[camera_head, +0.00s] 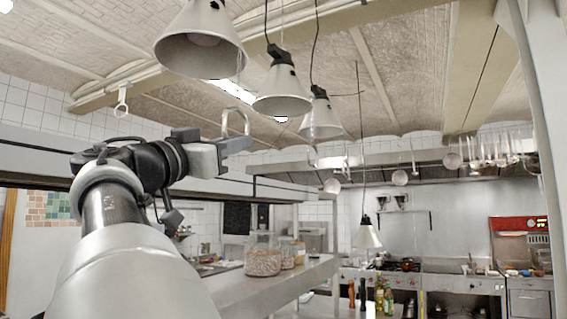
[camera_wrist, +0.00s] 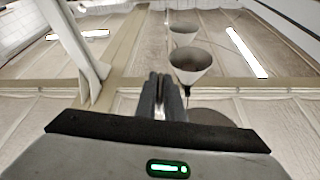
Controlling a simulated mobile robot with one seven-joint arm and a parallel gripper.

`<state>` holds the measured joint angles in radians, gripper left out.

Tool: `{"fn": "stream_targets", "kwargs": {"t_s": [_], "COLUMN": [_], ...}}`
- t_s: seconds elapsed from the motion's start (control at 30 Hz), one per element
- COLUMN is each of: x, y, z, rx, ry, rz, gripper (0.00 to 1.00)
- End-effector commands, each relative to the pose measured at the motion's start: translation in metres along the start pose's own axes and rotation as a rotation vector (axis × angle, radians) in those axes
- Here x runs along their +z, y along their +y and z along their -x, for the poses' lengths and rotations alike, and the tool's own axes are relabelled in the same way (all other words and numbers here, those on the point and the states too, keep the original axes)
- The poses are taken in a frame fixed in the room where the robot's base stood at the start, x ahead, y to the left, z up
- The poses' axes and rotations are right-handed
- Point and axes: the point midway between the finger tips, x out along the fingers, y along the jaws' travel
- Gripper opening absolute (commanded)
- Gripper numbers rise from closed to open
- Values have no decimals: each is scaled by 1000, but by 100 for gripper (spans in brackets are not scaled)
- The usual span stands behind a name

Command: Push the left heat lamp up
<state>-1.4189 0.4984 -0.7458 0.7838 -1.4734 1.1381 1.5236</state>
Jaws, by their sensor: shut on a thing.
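The left heat lamp (camera_head: 200,48) is a grey metal cone hanging from the ceiling at the top of the head view. My gripper (camera_head: 236,112) points upward below and slightly right of its rim, with a visible gap in the picture. In the wrist view my gripper's fingers (camera_wrist: 161,80) are close together and shut; what lies between them cannot be made out. A second lamp (camera_head: 282,92) and a third lamp (camera_head: 320,120) hang farther right. The wrist view shows two lamps, one nearer (camera_wrist: 190,66) and one farther (camera_wrist: 183,28), beyond the fingers.
Another lamp (camera_head: 367,236) hangs low over the back. A counter (camera_head: 290,285) with glass jars (camera_head: 263,258) stands below my arm. A long hood (camera_head: 420,172) runs across the back, with utensils hanging at right. The space around my gripper looks free.

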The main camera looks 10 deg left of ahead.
Motion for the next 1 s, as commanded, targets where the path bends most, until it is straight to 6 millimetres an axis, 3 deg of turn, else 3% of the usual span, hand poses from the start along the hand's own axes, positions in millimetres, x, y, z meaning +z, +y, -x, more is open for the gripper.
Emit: {"fn": "stream_targets", "kwargs": {"t_s": [0.47, 0.5, 0.6, 1.0], "x": [-11, -12, -11, -6], "y": [7, 7, 7, 6], "z": [-6, -6, -6, 3], "rx": [-3, -3, -3, -4], "ry": [9, 10, 9, 3], "rz": [2, 2, 2, 1], "gripper": [0, 10, 27, 27]}}
